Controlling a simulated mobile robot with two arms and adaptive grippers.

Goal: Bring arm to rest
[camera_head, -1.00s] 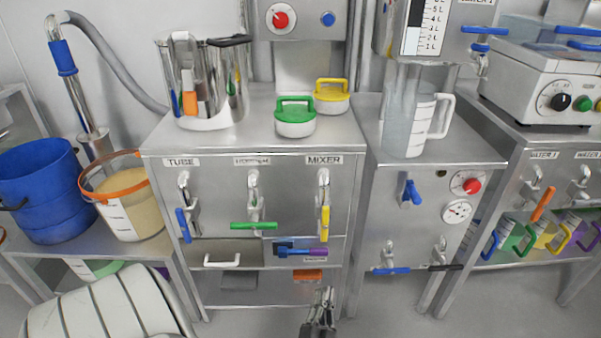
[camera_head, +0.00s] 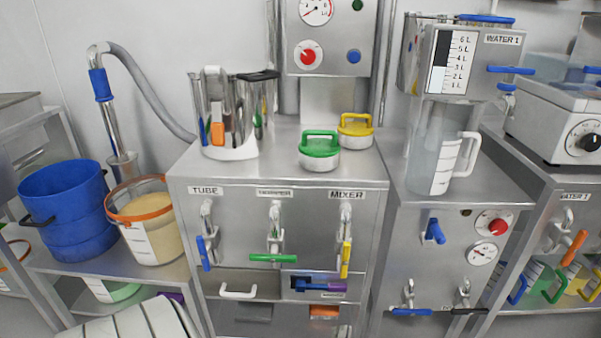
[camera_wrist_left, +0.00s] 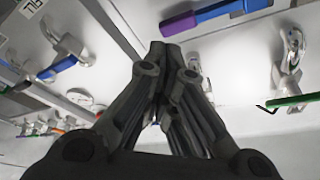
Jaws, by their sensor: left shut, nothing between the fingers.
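My left gripper (camera_wrist_left: 167,50) shows in the left wrist view with its dark fingers together and nothing between them. In the head view the gripper itself is out of sight; only a white ribbed part of my arm (camera_head: 140,322) shows at the bottom left edge. In the wrist view the fingers are apart from the steel front with its valve handles. My right gripper is in neither view.
A steel cabinet (camera_head: 235,226) with coloured valve handles stands in the middle. On it are a steel vessel, a green-handled lid (camera_head: 319,150) and a yellow-handled lid (camera_head: 355,131). A blue bucket (camera_head: 68,210) and orange-rimmed bucket (camera_head: 153,240) stand left; a clear jug (camera_head: 436,150) stands right.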

